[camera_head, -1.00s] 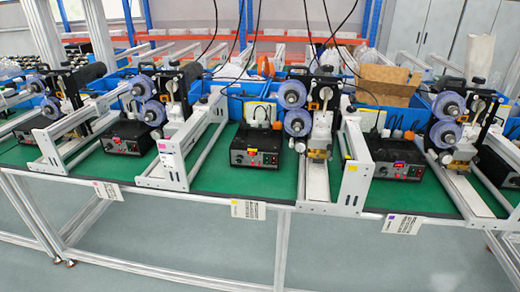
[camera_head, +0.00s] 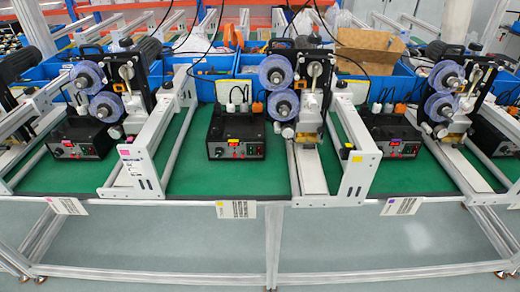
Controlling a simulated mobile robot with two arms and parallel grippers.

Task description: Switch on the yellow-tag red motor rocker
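The black control box (camera_head: 236,138) of the yellow-tag station sits on the green mat near the middle of the view. A small yellow tag (camera_head: 233,141) is on its front, with a knob at the left. Small green and red switches show at the right of the front panel; the red rocker (camera_head: 257,150) is too small to tell its position. A white label card with a yellow square (camera_head: 236,209) hangs on the table's front edge below it. Neither of my grippers is in view.
Similar black boxes stand left (camera_head: 80,140), with a pink-tag card (camera_head: 67,206), and right (camera_head: 395,140), with a purple-tag card (camera_head: 402,206). White frame rails (camera_head: 150,150) and blue-reel machines (camera_head: 285,90) flank the yellow-tag box. The green mat (camera_head: 235,180) before it is clear.

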